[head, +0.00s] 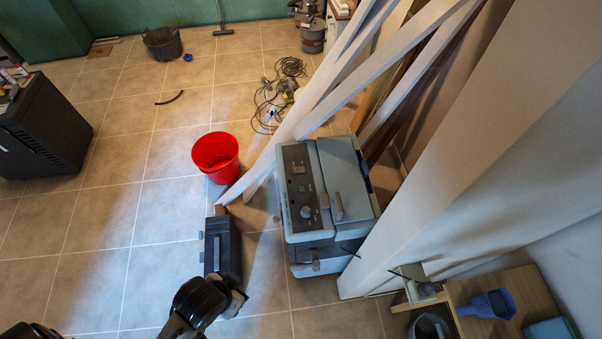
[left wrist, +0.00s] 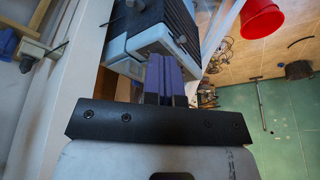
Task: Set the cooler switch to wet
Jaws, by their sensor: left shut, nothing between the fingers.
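The cooler (head: 343,180) is a blue-grey box standing on the floor at the centre right of the head view. Its dark control panel (head: 297,165) faces up, with a round knob (head: 306,212) and small switches too small to read. I cannot tell which one is the wet switch or how it is set. In the left wrist view, my left gripper (left wrist: 166,78) has its purple-blue fingers together and empty. They appear in front of a grey casing with black slats (left wrist: 165,22), probably the cooler; contact is unclear. The left fingers are not clear in the head view. My right gripper is not in view.
Long white planks (head: 370,75) lean behind the cooler. A wooden table (head: 505,288) with a blue scoop (head: 488,304) stands at lower right. The tiled floor at left is mostly clear.

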